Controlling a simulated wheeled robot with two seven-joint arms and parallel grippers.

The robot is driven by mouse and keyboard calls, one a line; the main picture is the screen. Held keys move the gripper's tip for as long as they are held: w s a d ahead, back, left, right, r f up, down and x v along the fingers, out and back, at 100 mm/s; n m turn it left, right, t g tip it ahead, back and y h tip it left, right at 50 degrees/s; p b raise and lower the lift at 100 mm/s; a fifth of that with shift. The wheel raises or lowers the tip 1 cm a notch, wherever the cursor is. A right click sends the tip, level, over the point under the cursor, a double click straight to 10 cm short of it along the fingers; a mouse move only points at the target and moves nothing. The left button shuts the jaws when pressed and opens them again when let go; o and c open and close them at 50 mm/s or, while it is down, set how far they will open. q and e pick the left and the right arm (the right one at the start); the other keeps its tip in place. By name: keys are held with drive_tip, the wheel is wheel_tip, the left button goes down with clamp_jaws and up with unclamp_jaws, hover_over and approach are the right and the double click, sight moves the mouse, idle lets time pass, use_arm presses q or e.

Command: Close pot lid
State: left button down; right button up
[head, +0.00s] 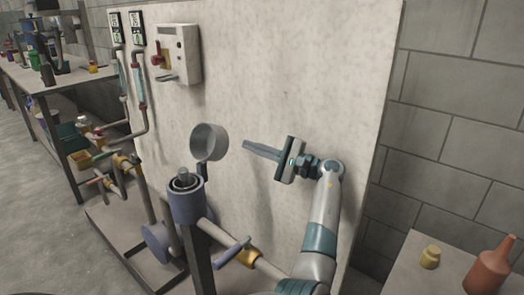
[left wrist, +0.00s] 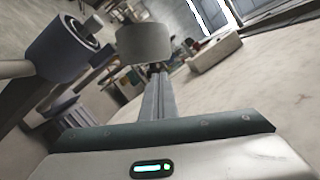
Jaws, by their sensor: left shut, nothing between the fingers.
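The pot (head: 186,207) is a blue-grey cylinder on a post, with a dark rod end standing in its open top. In the left wrist view the pot (left wrist: 60,50) is at the upper left. The grey cup-shaped lid (head: 207,141) stands open, swung up on its hinge at the pot's right side. It also shows in the left wrist view (left wrist: 144,43), just beyond my fingertips. My left gripper (head: 247,147) is shut and empty, to the right of the lid, fingers pointing left at it. A small gap shows between them in the head view. My right gripper is not in view.
A pale upright panel (head: 290,80) stands behind the pot and arm. A control box (head: 178,52) and gauges hang on it. Pipes with a blue-handled valve (head: 232,251) run below the pot. A table with a red-brown bottle (head: 490,268) is at lower right.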

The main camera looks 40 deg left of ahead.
sight(220, 144)
use_arm(q)
drive_tip(key=a, duration=0.5)
drive_tip(key=shift+s+r, duration=0.35)
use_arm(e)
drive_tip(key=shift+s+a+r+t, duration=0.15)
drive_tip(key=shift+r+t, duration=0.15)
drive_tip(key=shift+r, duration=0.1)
use_arm(q)
drive_tip(key=shift+a, duration=0.1)
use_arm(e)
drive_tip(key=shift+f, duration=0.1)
